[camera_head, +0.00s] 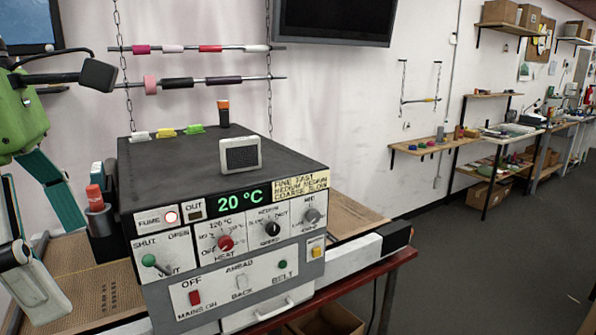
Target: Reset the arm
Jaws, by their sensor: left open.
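My left gripper (66,265) shows at the left edge, in front of the left side of the machine. Its jaws are open and I see nothing between them; its green body and teal and white parts are partly cut off by the picture edge. The right gripper is not in view. The transfer machine (225,180) stands on a table in front of me, with a grey top and a white control panel. Its display (240,198) reads 20 °C.
A red-edged table (390,268) bears the machine. A red-capped container (95,198) stands close to the left gripper. A small grey box (240,154) sits on the machine top. Rods with coloured rolls (210,81) hang behind. Shelves (430,147) line the right wall; the floor (480,270) there is open.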

